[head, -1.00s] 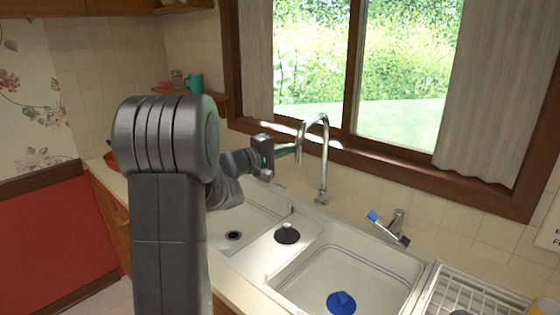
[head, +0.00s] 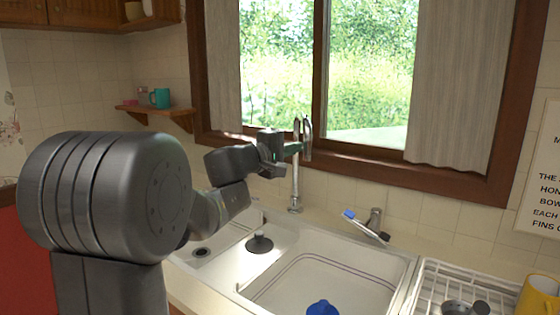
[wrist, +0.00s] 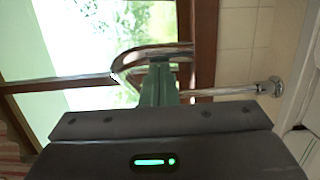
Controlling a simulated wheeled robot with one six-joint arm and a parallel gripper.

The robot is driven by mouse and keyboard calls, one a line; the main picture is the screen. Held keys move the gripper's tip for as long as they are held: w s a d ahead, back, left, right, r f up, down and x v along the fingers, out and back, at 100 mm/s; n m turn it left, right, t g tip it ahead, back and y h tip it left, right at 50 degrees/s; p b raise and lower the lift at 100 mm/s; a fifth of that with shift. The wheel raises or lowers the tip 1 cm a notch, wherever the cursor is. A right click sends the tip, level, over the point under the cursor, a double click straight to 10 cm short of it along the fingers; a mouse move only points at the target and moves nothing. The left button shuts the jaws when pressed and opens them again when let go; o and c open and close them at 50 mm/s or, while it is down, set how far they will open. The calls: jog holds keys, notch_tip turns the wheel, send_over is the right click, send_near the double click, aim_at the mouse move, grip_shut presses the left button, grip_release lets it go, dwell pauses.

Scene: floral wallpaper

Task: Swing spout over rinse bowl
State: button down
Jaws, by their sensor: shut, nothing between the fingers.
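The chrome gooseneck spout (head: 307,140) rises from its post behind the sink. Its arch looks narrow and its outlet hangs slightly right of the post, toward me. My gripper (head: 297,148) is shut and empty, its green fingers at the left side of the spout. In the wrist view the fingers (wrist: 158,85) lie against or very near the spout (wrist: 150,52); contact is unclear. The left bowl (head: 225,238) has a dark drain and is partly behind my arm. The right bowl (head: 340,268) holds a blue plug. I cannot tell which is the rinse bowl.
A dish rack (head: 440,290) and yellow mug (head: 538,298) are at right. A partly cropped sign (head: 545,190) hangs above. The window frame is close behind the spout.

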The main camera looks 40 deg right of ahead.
jog(key=shift+s+d+r+b, duration=0.1)
jog(key=shift+s+d+b, duration=0.55)
jog(key=shift+s+b, duration=0.05)
jog(key=shift+r, duration=0.15)
